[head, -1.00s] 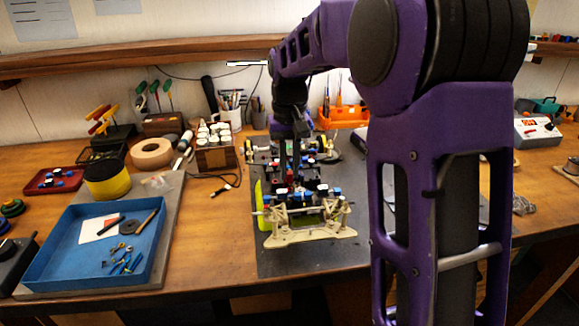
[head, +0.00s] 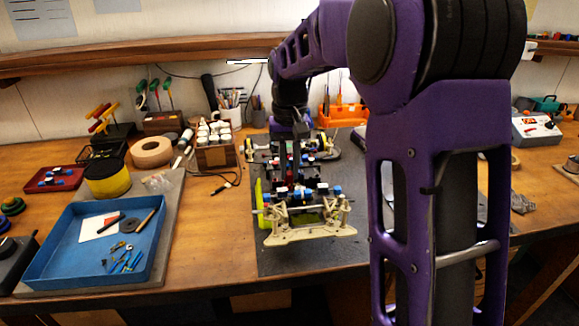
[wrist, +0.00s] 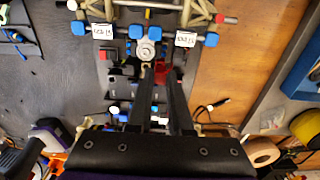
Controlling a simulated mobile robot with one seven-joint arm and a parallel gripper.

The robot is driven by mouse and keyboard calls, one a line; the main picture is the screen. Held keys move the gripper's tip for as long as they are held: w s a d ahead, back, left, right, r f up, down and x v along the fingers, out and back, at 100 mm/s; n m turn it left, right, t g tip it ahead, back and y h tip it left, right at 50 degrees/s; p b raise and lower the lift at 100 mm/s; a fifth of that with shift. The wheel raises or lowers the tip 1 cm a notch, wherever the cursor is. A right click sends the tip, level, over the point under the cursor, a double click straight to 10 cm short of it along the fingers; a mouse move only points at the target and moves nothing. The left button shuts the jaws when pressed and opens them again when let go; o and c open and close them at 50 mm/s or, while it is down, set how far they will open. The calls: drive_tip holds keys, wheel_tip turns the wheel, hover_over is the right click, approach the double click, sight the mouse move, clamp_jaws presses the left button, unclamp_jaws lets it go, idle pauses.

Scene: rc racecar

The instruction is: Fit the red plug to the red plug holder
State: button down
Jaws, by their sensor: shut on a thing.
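My gripper (wrist: 156,70) points down at the racecar chassis, its two long dark fingers close together. A small red piece (wrist: 162,72), which I take for the red plug, shows between the fingertips; the fingers hide part of it. Another bit of red shows right beside the right finger, and I cannot tell whether it is the red plug holder. In the head view my gripper (head: 290,172) is over the middle of the car, with a small red part (head: 290,177) at its tips. Whether plug and holder touch is hidden.
The chassis has a beige end frame (head: 310,234) and blue-capped parts around the fingers. It stands on a dark mat (head: 272,262). A blue tray (head: 70,270) with small parts lies left. A bottle rack (head: 216,155) and an orange holder (head: 342,117) stand behind.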

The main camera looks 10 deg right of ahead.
sight(290, 173)
drive_tip(key=shift+f+b, duration=0.4)
drive_tip(key=shift+f, duration=0.4)
drive_tip(key=c, duration=0.8)
unclamp_jaws()
drive_tip(key=shift+o, duration=0.2)
wheel_tip(290, 173, up, 17)
drive_tip(key=p, duration=0.3)
drive_tip(key=shift+r, duration=0.2)
